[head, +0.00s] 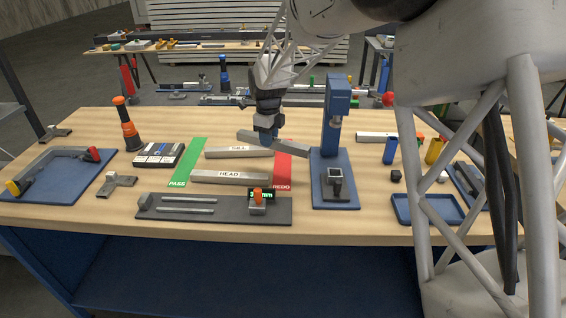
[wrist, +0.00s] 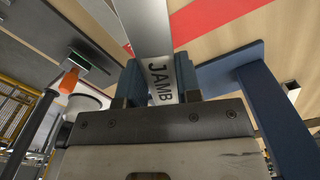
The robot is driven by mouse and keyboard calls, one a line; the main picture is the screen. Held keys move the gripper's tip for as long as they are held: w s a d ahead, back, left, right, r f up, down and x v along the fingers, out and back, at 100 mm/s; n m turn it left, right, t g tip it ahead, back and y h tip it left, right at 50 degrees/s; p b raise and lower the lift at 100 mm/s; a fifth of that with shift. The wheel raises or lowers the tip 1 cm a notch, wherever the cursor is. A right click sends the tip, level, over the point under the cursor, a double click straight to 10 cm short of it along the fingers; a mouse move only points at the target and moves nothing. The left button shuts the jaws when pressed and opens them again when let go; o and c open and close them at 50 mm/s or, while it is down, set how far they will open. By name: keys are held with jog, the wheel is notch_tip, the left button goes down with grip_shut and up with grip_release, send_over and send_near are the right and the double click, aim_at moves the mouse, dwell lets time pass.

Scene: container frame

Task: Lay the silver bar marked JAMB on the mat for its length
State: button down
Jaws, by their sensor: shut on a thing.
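My gripper (head: 267,133) is shut on the silver bar marked JAMB (head: 290,144) and holds it above the table, left of the blue press. In the wrist view the JAMB bar (wrist: 152,35) runs between the blue fingers (wrist: 160,84), its lettering facing the camera. The green PASS mat (head: 182,170) lies to the left. The red REDO mat (head: 283,172) lies under and in front of the held bar. Silver bars marked SILL (head: 220,153) and HEAD (head: 205,176) lie between the mats; HEAD's left end reaches the green mat.
A dark gauge plate (head: 225,212) with a green-lit display lies in front; its reading is partly unclear. The blue press (head: 336,120) stands close right of the gripper. A blue tray (head: 402,208), cups and a white bar (head: 375,137) are further right. A keypad-like box (head: 158,155) stands left.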

jog(key=shift+f, duration=0.1)
dwell(0.3)
send_over(270, 171)
jog(key=shift+s+f, duration=0.15)
jog(key=shift+f, duration=2.9)
jog(key=shift+f, duration=1.85)
jog(key=shift+f, duration=0.15)
jog(key=c, duration=0.8)
grip_release()
jog(key=shift+r, duration=0.2)
notch_tip(270, 171, up, 12)
